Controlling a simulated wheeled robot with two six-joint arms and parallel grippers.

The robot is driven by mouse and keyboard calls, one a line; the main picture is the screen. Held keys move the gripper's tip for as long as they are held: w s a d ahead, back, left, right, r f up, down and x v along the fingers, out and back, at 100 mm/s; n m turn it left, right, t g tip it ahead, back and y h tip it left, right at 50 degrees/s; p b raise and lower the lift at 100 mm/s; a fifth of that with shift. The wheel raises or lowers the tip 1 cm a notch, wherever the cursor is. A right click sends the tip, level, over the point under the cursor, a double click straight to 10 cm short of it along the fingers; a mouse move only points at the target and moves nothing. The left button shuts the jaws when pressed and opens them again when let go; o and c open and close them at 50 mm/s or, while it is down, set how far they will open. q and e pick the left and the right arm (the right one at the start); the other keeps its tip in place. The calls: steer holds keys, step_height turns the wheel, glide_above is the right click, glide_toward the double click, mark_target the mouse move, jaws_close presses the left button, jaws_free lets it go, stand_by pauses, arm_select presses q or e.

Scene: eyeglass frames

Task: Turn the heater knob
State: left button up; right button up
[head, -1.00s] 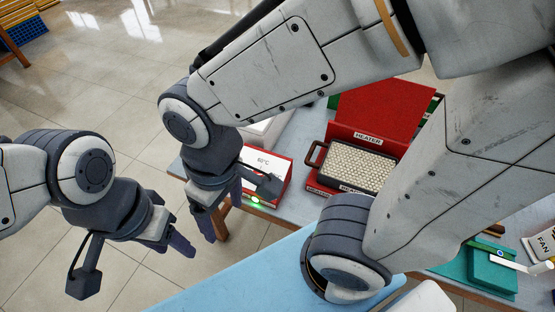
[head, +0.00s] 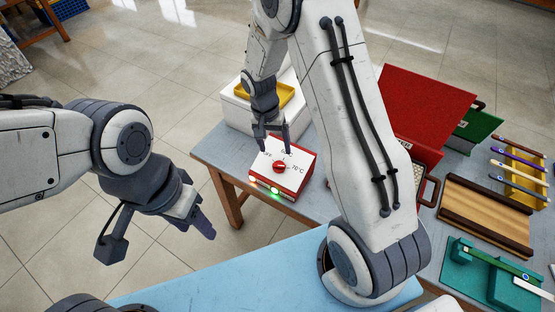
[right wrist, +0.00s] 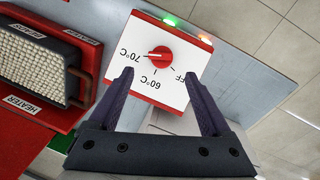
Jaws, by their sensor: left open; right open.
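The red heater knob (head: 279,167) sits on the white sloped face of a red control box (head: 300,184). In the right wrist view the knob (right wrist: 160,53) has a pale mark pointing left, towards 70°C; 60°C and a partly hidden OFF are also printed. My right gripper (head: 273,148) is open and empty above the box, just behind the knob in the head view. Its fingers (right wrist: 162,88) point at the dial face, apart from the knob in the wrist view. My left gripper (head: 196,226) is open and empty, off the table to the left.
Green (head: 275,191) and orange-red lights glow on the box front. The red heater (right wrist: 40,50) with its bed of beads stands beside the box. A white container with a yellow tray (head: 268,94) stands behind. A wooden rack (head: 480,215) lies at the right.

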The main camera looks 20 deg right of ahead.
mark_target(279, 164)
steer(key=f, duration=0.5)
steer(key=d+f+p, duration=0.1)
steer(key=f, duration=0.1)
steer(key=shift+s+f, duration=0.2)
steer(key=shift+s, duration=0.15)
jaws_close()
